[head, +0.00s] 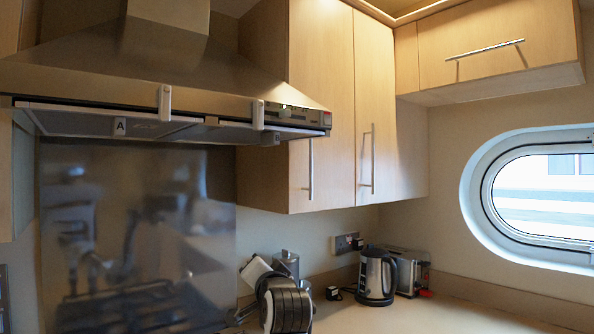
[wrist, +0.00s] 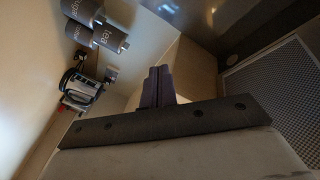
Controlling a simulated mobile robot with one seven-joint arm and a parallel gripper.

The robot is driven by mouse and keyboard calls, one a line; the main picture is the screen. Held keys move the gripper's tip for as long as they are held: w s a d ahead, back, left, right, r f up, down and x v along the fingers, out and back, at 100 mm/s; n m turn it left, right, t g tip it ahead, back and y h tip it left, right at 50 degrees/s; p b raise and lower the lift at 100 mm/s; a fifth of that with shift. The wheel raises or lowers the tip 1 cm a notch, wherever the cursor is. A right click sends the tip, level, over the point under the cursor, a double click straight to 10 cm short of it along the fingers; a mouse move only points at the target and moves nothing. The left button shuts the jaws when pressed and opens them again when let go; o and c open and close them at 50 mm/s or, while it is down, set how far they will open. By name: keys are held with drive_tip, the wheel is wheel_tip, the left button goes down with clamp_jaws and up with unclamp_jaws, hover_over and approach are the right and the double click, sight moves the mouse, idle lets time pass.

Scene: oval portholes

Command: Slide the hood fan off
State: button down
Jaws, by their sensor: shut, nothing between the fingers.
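The range hood (head: 130,70) fills the upper left of the head view, with a slanted metal canopy and a flat front rim. Two small pale upright tabs, one on the left (head: 165,102) and one on the right (head: 258,114), stand on that rim. A small dark control strip (head: 300,115) with a red mark sits at its right end. A label "A" (head: 120,127) is on the underside. In the wrist view, my gripper (wrist: 157,75) is shut and empty, its dark fingers side by side. The hood's mesh filter (wrist: 285,85) is to their right, apart from them.
Wall cupboards (head: 325,110) adjoin the hood on the right. A kettle (head: 377,276) and a toaster (head: 412,270) stand on the counter (head: 440,315) below. Canisters (wrist: 95,30) show at the wrist view's upper left. A shiny dark splashback (head: 135,235) is under the hood.

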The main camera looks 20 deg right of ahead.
sight(285, 114)
drive_tip(key=s+d+r+m, duration=0.2)
drive_tip(key=s+d+r, duration=0.15)
drive_tip(key=r, duration=0.55)
drive_tip(key=s+d+r+m, duration=0.25)
drive_tip(key=d+r, duration=0.25)
drive_tip(key=r, duration=0.4)
drive_tip(key=s+d+r+m+y, duration=0.1)
drive_tip(key=s+r+m, duration=0.1)
drive_tip(key=s+r, duration=0.45)
drive_tip(key=s+r+m, duration=0.2)
drive_tip(key=s+r, duration=0.2)
drive_tip(key=r, duration=0.5)
drive_tip(key=w+p, duration=0.5)
drive_tip(key=w, duration=0.5)
drive_tip(key=shift+d, duration=0.15)
drive_tip(key=a, duration=0.2)
drive_tip(key=shift+s+a+f, duration=0.1)
drive_tip(key=shift+s+a, duration=0.3)
drive_tip(key=shift+s+a+f+p, duration=0.15)
drive_tip(key=shift+a+p, duration=0.15)
drive_tip(key=shift+a, duration=0.2)
